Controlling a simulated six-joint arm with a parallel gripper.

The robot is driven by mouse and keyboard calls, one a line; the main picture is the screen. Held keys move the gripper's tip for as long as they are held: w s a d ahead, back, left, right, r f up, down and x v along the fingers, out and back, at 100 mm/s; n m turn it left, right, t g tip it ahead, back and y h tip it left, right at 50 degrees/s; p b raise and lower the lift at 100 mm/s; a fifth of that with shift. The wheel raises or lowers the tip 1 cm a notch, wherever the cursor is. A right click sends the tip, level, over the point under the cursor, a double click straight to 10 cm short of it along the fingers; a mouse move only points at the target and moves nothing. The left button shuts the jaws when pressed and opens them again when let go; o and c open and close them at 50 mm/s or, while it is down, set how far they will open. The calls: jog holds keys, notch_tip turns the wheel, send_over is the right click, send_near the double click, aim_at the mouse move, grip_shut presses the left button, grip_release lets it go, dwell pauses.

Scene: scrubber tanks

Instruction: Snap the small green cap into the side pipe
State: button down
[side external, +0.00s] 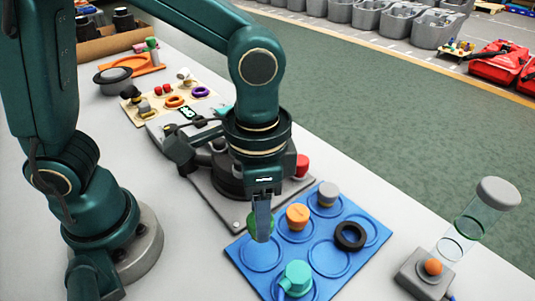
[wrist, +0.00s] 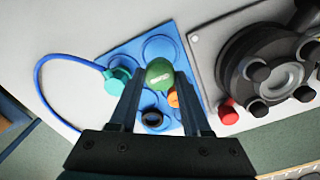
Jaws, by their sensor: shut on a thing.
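The small green cap (wrist: 159,73) is between the fingertips of my gripper (wrist: 158,80) in the wrist view. In the side view my gripper (side external: 262,215) is shut on it above the left part of the blue tray (side external: 372,218), and only a green edge of the cap shows. The dark tank fitting (side external: 228,178) stands on a grey plate behind my gripper, partly hidden by my arm. It also shows at the right of the wrist view (wrist: 268,62), with several black knobs around it. I cannot make out the side pipe's opening for certain.
The blue tray bears an orange cap (side external: 297,216), a grey cap (side external: 327,194), a black ring (side external: 350,236) and a teal cap (side external: 297,277) with a blue cord. A red knob (side external: 301,166) stands by the fitting. A clear cylinder (side external: 472,225) stands at right.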

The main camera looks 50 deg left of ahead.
notch_tip(320, 180, up, 13)
jog(key=a+n, duration=1.2)
jog(key=a, duration=1.4)
jog(key=shift+f, duration=5.6)
jog(key=shift+f, duration=1.4)
